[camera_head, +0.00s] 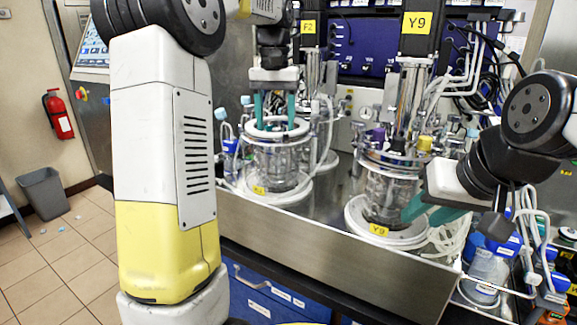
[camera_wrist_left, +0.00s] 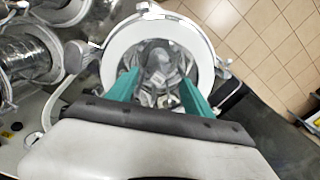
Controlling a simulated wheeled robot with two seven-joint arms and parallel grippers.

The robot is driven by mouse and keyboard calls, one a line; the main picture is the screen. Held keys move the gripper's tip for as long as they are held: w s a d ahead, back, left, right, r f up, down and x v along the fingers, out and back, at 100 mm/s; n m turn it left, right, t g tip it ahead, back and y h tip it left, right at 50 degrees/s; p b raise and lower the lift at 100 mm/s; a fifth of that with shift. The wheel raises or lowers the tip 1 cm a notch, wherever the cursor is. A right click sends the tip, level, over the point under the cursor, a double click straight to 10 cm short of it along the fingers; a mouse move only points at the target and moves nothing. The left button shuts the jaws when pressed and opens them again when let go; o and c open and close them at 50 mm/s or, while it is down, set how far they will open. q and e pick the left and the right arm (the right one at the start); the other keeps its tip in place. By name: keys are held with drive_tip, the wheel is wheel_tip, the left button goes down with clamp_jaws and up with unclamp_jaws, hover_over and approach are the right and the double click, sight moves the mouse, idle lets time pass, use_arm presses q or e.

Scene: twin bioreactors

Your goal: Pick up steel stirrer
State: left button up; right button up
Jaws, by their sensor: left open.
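My left gripper (camera_head: 273,123) points down over the left glass vessel (camera_head: 276,160), its teal fingers apart at the open white ring on top. In the left wrist view, the fingers (camera_wrist_left: 161,88) stand either side of the vessel's opening. Inside the opening, a grey metallic shape (camera_wrist_left: 158,58), probably the steel stirrer, shows between and beyond the fingertips. I cannot tell whether the fingers touch it. In the head view the stirrer is not clearly visible. My right gripper (camera_head: 420,213) is beside the Y9 vessel, its fingers apart with nothing seen between them.
The Y9 vessel (camera_head: 388,190) stands to the right on the steel bench (camera_head: 330,242), with tubes around it. Bottles with blue caps (camera_head: 488,265) stand at the lower right. Blue drawers (camera_head: 275,290) are below the bench. A bin (camera_head: 43,193) stands on the floor at left.

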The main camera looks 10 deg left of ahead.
use_arm(q)
drive_tip(key=f, duration=0.7)
drive_tip(key=shift+d, duration=0.2)
drive_tip(key=shift+r, duration=0.1)
clamp_jaws()
